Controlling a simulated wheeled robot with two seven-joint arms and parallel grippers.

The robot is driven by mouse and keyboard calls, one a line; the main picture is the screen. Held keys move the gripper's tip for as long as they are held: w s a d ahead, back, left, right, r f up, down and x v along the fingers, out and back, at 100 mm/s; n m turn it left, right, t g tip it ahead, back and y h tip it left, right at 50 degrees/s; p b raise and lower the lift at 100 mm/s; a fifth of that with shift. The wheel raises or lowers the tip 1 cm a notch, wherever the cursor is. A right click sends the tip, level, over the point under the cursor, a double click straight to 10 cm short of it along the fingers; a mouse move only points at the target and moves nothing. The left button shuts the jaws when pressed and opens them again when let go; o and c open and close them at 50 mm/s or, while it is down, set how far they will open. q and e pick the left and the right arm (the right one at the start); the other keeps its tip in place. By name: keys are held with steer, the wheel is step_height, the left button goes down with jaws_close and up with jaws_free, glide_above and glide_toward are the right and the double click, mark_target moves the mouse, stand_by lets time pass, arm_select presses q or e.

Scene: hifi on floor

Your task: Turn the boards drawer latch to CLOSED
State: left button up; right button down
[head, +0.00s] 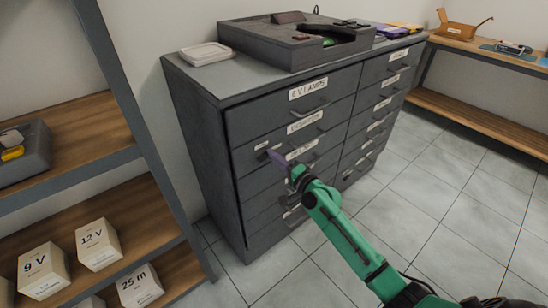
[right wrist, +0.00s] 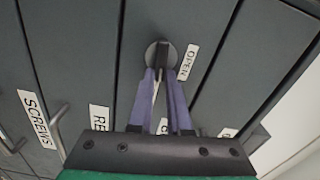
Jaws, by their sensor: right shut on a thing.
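The drawer latch is a round grey disc with a dark raised bar (right wrist: 162,55) on a dark drawer front, beside a white label reading OPEN (right wrist: 187,62). In the right wrist view its bar runs roughly along the line of my fingers. In the head view the latch (head: 264,155) is small and partly covered at the left end of a drawer. My right gripper (head: 276,158) reaches it from the front; its purple fingers (right wrist: 161,76) close on the latch bar. A drawer label beside the gripper is partly covered. My left gripper is not in view.
The grey drawer cabinet (head: 240,160) has two columns of labelled drawers with bar handles. A dark hi-fi unit (head: 270,45) and a pale tray (head: 205,53) stand on top. A shelf with boxes (head: 98,244) is at left. Tiled floor at right (head: 440,190) is clear.

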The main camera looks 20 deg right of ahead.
steer(key=shift+f+m, duration=0.15)
steer(key=shift+m, duration=0.65)
steer(key=c, duration=0.9)
jaws_free()
steer(key=shift+o, duration=0.2)
steer(key=b+v, duration=0.2)
steer(key=v, duration=1.2)
steer(key=shift+s, duration=0.3)
steer(key=shift+d+f, duration=0.1)
